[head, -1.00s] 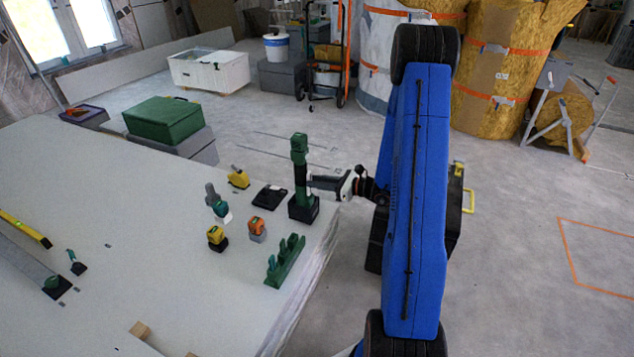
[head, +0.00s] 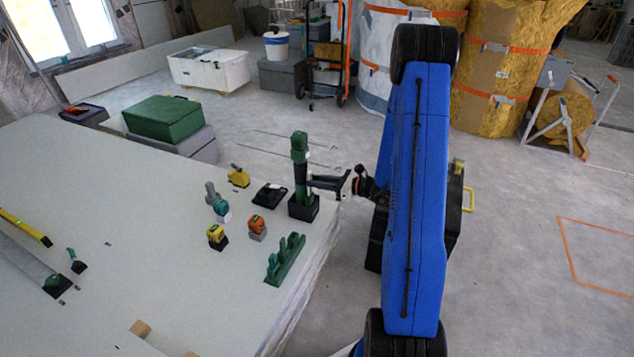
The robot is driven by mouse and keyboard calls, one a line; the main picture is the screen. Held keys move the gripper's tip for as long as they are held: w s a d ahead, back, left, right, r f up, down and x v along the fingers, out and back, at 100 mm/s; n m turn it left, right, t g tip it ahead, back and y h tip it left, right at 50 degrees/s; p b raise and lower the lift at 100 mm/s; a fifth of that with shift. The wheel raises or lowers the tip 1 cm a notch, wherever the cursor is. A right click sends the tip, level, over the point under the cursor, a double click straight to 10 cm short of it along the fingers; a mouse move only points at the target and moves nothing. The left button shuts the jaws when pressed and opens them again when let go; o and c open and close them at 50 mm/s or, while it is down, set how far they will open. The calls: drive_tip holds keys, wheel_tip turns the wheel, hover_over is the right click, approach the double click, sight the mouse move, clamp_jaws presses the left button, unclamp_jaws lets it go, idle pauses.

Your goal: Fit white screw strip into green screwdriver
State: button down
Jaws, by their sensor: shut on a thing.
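The green screwdriver (head: 300,150) stands upright in a black block-shaped base (head: 303,208) near the right edge of the white table. It has a green head and a dark middle. My gripper (head: 312,181) is level with this middle, at its right side, and comes in from the right. It is shut, with a small pale bit at its fingertips that looks like the white screw strip (head: 309,177). The strip is mostly hidden and too small to make out clearly. I cannot tell whether it touches the screwdriver.
A flat black tray (head: 270,195), a yellow tool (head: 238,177), a teal tool (head: 221,208), an orange tool (head: 257,226) and another yellow tool (head: 216,236) stand left of the screwdriver. A green rack (head: 286,260) stands in front. The table's left middle is mostly clear.

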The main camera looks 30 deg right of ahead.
sight(311, 192)
drive_tip(key=shift+f, duration=3)
drive_tip(key=shift+s+a+f, duration=0.1)
drive_tip(key=shift+s+f, duration=0.1)
drive_tip(key=shift+f, duration=0.4)
idle(0.9)
drive_tip(key=c, duration=1.6)
unclamp_jaws()
drive_tip(key=shift+o, duration=0.6)
drive_tip(key=v, duration=1.7)
drive_tip(key=shift+d+r, duration=0.25)
drive_tip(key=shift+r, duration=0.15)
drive_tip(key=s+a+r+n+g, duration=0.5)
drive_tip(key=a+r+n, duration=0.3)
drive_tip(key=a, duration=0.3)
drive_tip(key=s+a+r+n+g, duration=0.4)
drive_tip(key=a+r+n+g, duration=0.3)
drive_tip(key=a, duration=0.4)
drive_tip(key=s+a+r+n+t+h, duration=0.3)
drive_tip(key=s+r+n+h, duration=0.6)
drive_tip(key=s, duration=0.8)
wheel_tip(311, 192, up, 3)
drive_tip(key=n+t, duration=0.1)
drive_tip(key=n, duration=0.3)
drive_tip(key=shift+r+h, duration=0.25)
drive_tip(key=shift+h, duration=0.15)
